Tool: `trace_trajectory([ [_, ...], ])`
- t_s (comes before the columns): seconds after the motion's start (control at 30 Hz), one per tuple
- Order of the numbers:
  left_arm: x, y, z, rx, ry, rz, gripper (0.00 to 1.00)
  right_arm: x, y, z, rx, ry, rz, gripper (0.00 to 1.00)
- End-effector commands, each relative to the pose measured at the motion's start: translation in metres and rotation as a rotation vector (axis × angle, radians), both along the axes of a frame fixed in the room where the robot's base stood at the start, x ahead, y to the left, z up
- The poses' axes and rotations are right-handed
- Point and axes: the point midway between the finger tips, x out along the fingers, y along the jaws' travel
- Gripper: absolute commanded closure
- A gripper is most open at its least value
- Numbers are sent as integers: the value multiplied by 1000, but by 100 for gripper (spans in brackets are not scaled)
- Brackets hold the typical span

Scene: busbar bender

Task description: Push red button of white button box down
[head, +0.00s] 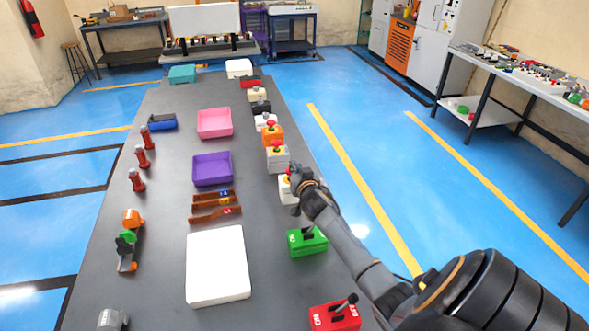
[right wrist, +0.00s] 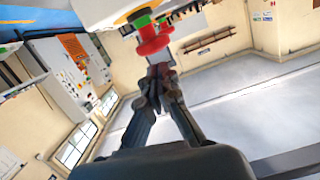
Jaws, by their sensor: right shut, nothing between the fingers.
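A white button box (head: 287,194) stands on the right edge of the dark table, partly covered by my right gripper (head: 298,180). The gripper's closed fingertips are at the red button (head: 289,172) on top of the box. In the tilted right wrist view, the white box (right wrist: 98,12) is at the top edge, and its red mushroom button (right wrist: 152,40) sticks out toward my shut fingers (right wrist: 160,72). The tips are very close to the button; I cannot tell whether they touch. Nothing is between the fingers. My left gripper is not in view.
A grey-beige button box (head: 277,159) and an orange one (head: 273,137) stand just behind. A green lever box (head: 307,242) and a red lever box (head: 335,316) are nearer.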

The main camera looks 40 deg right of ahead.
Motion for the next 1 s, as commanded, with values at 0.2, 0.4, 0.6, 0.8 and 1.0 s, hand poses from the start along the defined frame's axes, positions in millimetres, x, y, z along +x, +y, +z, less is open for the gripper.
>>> trace_trajectory([
  [0.2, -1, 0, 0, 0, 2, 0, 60, 1, 1, -9, 1, -2, 2, 100],
  [0.4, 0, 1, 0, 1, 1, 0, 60, 1, 1, -10, 0, -1, 1, 100],
  [0.6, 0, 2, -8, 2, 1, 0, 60, 1, 2, -18, 3, -2, 0, 100],
  [0.8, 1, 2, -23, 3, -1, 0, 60, 2, 2, -35, 4, 1, 0, 100],
  [1.0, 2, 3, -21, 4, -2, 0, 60, 1, 3, -37, 5, 8, 0, 100],
])
